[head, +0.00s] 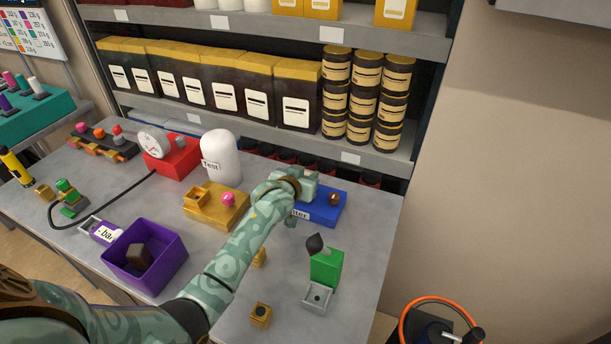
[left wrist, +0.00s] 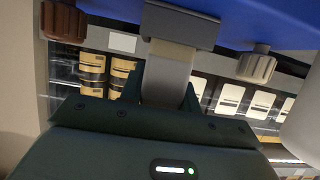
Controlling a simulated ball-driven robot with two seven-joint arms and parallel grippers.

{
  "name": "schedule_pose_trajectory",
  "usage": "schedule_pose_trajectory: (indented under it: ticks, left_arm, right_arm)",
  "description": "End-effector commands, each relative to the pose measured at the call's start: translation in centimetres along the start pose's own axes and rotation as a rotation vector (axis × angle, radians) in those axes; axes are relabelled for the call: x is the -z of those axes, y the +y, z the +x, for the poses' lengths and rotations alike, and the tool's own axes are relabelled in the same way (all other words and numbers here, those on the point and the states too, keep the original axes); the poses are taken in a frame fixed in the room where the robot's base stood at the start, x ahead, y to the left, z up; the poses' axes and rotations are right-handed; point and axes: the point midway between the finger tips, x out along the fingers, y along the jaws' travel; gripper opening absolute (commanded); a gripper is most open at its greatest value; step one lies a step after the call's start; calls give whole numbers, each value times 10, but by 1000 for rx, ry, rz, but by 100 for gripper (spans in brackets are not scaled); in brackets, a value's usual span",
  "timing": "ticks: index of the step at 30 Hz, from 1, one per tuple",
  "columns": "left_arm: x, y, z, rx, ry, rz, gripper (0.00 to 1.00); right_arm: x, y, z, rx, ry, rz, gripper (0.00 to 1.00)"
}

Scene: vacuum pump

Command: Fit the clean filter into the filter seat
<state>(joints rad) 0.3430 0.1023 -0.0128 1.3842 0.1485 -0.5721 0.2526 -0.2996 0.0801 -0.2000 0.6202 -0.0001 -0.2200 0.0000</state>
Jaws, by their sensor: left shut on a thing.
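The blue block (head: 320,208), with a partly hidden label ending in "ter", stands at the back right of the bench. In the left wrist view its blue underside-up body (left wrist: 270,15) fills the top, with a dark grey seat-like piece (left wrist: 182,27) on it. My left gripper (head: 300,190) is over the block. In the left wrist view the gripper (left wrist: 166,100) is shut on a pale grey piece, likely the filter (left wrist: 168,75), whose end meets the grey piece. I cannot tell how deep it sits. My right gripper is not in view.
A brown knob (head: 334,198) is on the blue block's right. A white dome (head: 221,160) and yellow block (head: 216,207) stand left. A green block (head: 326,267) stands in front. A purple bin (head: 168,270) holds a dark block (head: 139,257). Stocked shelves (head: 270,135) rise behind.

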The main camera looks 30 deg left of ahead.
Motion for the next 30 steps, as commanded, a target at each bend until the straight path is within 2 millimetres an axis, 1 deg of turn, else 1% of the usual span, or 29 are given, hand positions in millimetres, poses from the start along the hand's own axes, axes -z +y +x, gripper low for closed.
schedule_pose_trajectory:
  ticks: [2, 3, 5, 6, 14, 17, 20, 24, 27, 30]
  left_arm:
    - [-2, 0, 1, 0, -1, 0, 9]
    - [-3, 0, 1, 0, -1, 0, 35]
    - [-2, 0, 1, 0, 0, 0, 52]
    - [-2, 0, 1, 0, 0, 0, 54]
    - [-1, 0, 0, 0, 0, 0, 54]
    - [1, 0, -7, 0, 0, -1, 54]
    - [3, 0, -25, 0, 0, -1, 54]
    - [4, 0, -60, 0, 0, 0, 54]
    - [3, 0, -83, 0, 1, -1, 54]
    - [2, 0, -101, 0, -1, -1, 54]
  right_arm:
    - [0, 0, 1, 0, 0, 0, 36]
    - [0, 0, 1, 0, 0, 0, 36]
    - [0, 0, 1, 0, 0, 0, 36]
    - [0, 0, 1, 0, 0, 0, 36]
    - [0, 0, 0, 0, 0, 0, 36]
    - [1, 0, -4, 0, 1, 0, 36]
    - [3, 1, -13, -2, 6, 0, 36]
    - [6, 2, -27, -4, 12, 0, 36]
    - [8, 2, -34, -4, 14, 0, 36]
    - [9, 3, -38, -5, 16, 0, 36]
